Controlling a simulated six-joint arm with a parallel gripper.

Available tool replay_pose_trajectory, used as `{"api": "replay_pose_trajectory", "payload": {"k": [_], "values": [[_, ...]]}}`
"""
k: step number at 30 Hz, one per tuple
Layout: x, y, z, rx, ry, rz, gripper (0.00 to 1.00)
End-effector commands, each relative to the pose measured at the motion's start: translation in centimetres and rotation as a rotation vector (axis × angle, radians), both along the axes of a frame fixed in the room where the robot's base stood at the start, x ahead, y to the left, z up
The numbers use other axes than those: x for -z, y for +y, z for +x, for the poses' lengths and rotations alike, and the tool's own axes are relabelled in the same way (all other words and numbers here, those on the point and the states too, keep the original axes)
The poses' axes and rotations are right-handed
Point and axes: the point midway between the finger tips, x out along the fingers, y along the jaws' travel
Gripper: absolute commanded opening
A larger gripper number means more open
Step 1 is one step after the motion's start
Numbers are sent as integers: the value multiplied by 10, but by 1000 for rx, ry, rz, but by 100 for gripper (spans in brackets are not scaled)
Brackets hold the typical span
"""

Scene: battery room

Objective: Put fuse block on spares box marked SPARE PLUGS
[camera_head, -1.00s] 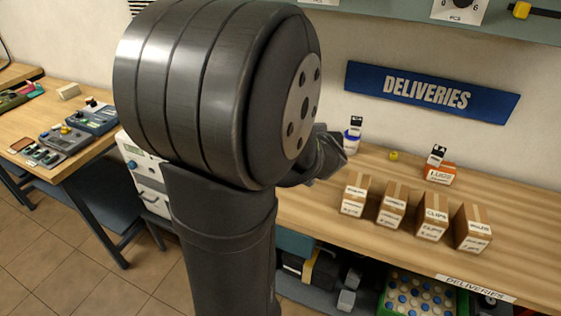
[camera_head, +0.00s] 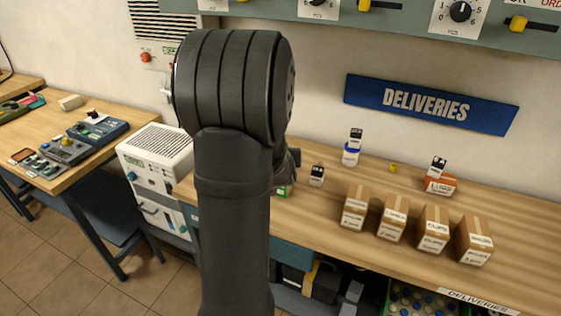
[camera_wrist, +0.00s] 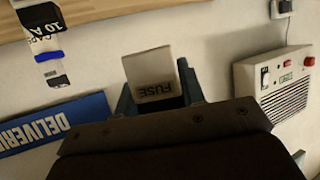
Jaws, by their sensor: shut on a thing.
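My gripper (camera_wrist: 158,92) is shut on a pale fuse block (camera_wrist: 152,72), whose FUSE label shows upside down in the wrist view. In the head view my arm hides the fuse block and most of the gripper. Several brown cardboard boxes stand in a row on the deliveries bench: the leftmost (camera_head: 355,206), the second (camera_head: 393,212), the third (camera_head: 433,230) and the rightmost (camera_head: 474,238). The third seems to read CLIPS; the other labels are too small to read, so I cannot tell which is marked SPARE PLUGS. The gripper is left of and behind the row.
On the bench (camera_head: 510,275) stand an orange LUGS box (camera_head: 440,185), a blue-banded white item with a black-and-white block (camera_head: 351,151), a small block (camera_head: 317,175) and a yellow piece (camera_head: 393,168). A control shelf (camera_head: 400,25) hangs above. A white cabinet (camera_head: 155,165) stands left.

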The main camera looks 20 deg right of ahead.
Motion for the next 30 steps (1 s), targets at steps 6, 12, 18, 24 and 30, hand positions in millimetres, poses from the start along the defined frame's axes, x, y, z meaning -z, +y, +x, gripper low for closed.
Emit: {"api": "replay_pose_trajectory", "payload": {"k": [6,12,18,24,30], "values": [[12,2,2,1,3,1,12],[39,1,2,1,3,2,12],[42,1,2,1,0,0,12],[45,1,2,1,1,1,12],[45,1,2,1,0,0,58]]}}
